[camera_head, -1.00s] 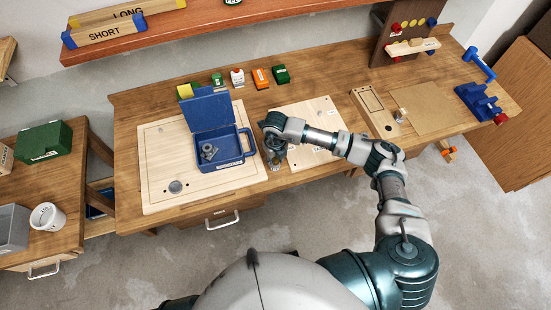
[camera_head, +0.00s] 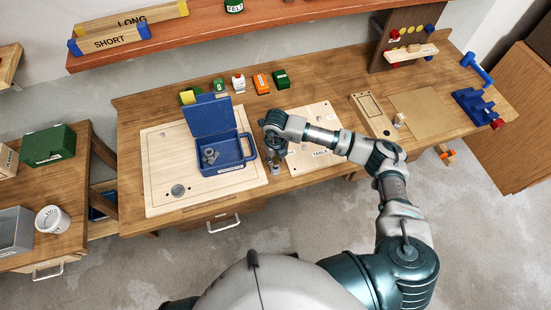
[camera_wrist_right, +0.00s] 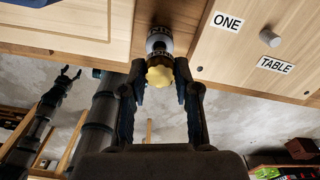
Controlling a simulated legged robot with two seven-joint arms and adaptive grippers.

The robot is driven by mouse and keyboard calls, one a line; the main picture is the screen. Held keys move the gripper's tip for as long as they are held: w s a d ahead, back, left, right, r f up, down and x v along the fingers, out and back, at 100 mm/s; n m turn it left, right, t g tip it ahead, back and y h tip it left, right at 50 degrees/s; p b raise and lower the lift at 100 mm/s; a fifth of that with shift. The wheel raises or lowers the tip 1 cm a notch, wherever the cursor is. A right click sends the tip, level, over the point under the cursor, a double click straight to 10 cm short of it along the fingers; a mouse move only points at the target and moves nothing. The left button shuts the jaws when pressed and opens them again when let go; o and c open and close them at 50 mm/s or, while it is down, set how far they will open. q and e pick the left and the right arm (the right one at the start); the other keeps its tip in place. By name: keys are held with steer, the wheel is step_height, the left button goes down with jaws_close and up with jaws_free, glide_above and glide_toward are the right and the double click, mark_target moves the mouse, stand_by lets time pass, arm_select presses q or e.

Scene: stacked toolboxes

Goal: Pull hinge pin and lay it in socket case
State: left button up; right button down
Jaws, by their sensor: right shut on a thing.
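The blue case (camera_head: 222,168) stands on a pale board with its lid (camera_head: 211,116) raised. Grey socket-like parts (camera_head: 210,156) lie inside at its left. My right gripper (camera_head: 273,143) is just right of the case, near the bench's front. In the right wrist view the right gripper (camera_wrist_right: 160,92) is shut on a yellow-headed piece (camera_wrist_right: 160,74). A grey and black labelled cylinder (camera_wrist_right: 159,42) is directly behind that head. I cannot tell whether the piece is the hinge pin. My left gripper (camera_wrist_right: 70,72) shows small in the wrist view, its fingers apart and empty.
A pale board labelled ONE and TABLE (camera_head: 301,165) lies right of the case. Small coloured boxes (camera_head: 261,82) line the back. A tan mat (camera_head: 423,112) and a blue vise (camera_head: 478,106) are further right. A round grey disc (camera_head: 178,191) is in the left board.

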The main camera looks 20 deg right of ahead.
mark_target(276, 159)
steer(key=shift+r, duration=0.5)
steer(key=shift+r+p, duration=1.25)
steer(key=shift+r, duration=0.75)
